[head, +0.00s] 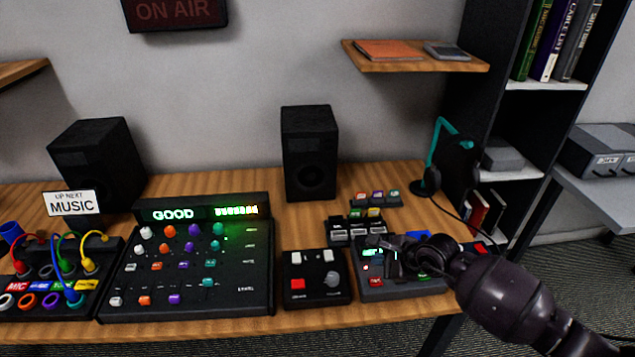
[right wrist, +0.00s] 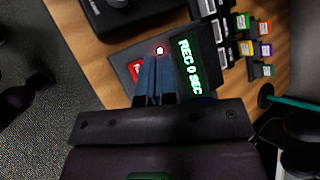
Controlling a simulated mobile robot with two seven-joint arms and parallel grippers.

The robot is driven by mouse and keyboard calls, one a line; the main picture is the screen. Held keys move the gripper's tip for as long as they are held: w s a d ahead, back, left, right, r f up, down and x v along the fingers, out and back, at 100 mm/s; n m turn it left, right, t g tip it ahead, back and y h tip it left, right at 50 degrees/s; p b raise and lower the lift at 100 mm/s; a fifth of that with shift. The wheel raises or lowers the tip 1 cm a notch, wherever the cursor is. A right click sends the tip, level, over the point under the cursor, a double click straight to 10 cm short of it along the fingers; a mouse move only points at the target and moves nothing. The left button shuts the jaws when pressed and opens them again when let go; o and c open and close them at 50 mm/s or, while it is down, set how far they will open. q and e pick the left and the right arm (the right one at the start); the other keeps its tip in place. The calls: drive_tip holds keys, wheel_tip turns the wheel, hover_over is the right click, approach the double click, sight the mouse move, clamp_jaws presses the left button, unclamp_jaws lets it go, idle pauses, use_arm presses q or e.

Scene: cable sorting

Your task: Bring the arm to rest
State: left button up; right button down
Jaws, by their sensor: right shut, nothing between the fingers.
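My right gripper (head: 392,258) reaches in from the right over the recorder box (head: 386,293) at the right end of the desk. In the right wrist view its two blue-grey fingers (right wrist: 155,80) are together and hold nothing. They point at the recorder, whose green screen (right wrist: 189,66) reads "REC 0 SEC". A small light glows near the fingertips. A red button (head: 376,282) shows on the recorder in the head view. I cannot tell whether the fingertips touch the recorder. My left gripper is not in view.
A small black box with a red button (head: 298,284) sits left of the recorder, and the mixer (head: 190,270) is further left. Cartridge racks (head: 352,232) stand behind the recorder. A headset on a teal stand (head: 432,160) stands at the back right. Speakers (head: 310,150) line the wall.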

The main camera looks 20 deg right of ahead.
drive_tip(key=w+a+r+m+t+y, duration=0.15)
drive_tip(key=r+m+t, duration=0.3)
drive_tip(key=m, duration=0.65)
drive_tip(key=a+r+m+t+y, duration=0.2)
drive_tip(key=a+r+m+t, duration=0.3)
drive_tip(key=m, duration=0.6)
drive_tip(key=s+d+f+m+g+h, duration=0.1)
drive_tip(key=s+f+m+g+h, duration=0.2)
drive_tip(key=s+f+m, duration=0.5)
drive_tip(key=s+d+f+m+g+h, duration=0.1)
drive_tip(key=s+f+m+g+h, duration=0.2)
drive_tip(key=s+m, duration=1)
wheel_tip(320, 180, down, 6)
drive_tip(key=m+h, duration=0.2)
drive_tip(key=m, duration=0.4)
drive_tip(key=shift+d+r+m, duration=0.2)
drive_tip(key=shift+m, duration=0.1)
